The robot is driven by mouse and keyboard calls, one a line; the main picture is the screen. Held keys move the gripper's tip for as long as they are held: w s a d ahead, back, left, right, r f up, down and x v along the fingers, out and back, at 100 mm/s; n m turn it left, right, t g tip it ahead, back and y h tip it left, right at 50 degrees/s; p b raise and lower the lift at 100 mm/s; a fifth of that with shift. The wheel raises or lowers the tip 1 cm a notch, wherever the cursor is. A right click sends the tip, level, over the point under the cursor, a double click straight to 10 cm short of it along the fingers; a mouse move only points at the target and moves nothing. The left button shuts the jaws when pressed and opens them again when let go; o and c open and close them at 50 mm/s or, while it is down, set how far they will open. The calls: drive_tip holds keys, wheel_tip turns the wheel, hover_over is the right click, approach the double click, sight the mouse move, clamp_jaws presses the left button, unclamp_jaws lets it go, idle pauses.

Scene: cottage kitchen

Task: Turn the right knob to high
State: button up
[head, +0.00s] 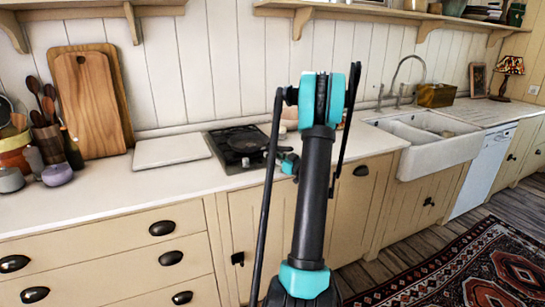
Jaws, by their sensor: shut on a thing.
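The black cooktop (227,158) is set into the white counter, left of my raised arm. A dark pan (246,144) sits on it. My gripper (265,158) is small in the head view, low at the cooktop's right side. It is shut at the place of the right knob. The knob itself is hidden by the gripper, so its setting cannot be read. A small light knob-like spot (245,163) shows on the cooktop's front part, left of the gripper.
My arm blocks the view of the counter right of the cooktop. A white board (171,150) lies left of the cooktop, and wooden cutting boards (92,108) lean on the wall. A white sink (440,150) is at the right. Drawers (110,255) front the counter.

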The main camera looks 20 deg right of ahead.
drive_tip(key=shift+n+g+y, duration=0.3)
drive_tip(key=shift+n+y, duration=0.2)
drive_tip(key=shift+y, duration=0.2)
clamp_jaws()
drive_tip(key=shift+y, duration=0.3)
drive_tip(key=shift+n+g, duration=0.3)
drive_tip(key=o, duration=1.1)
unclamp_jaws()
drive_tip(key=shift+c, duration=0.2)
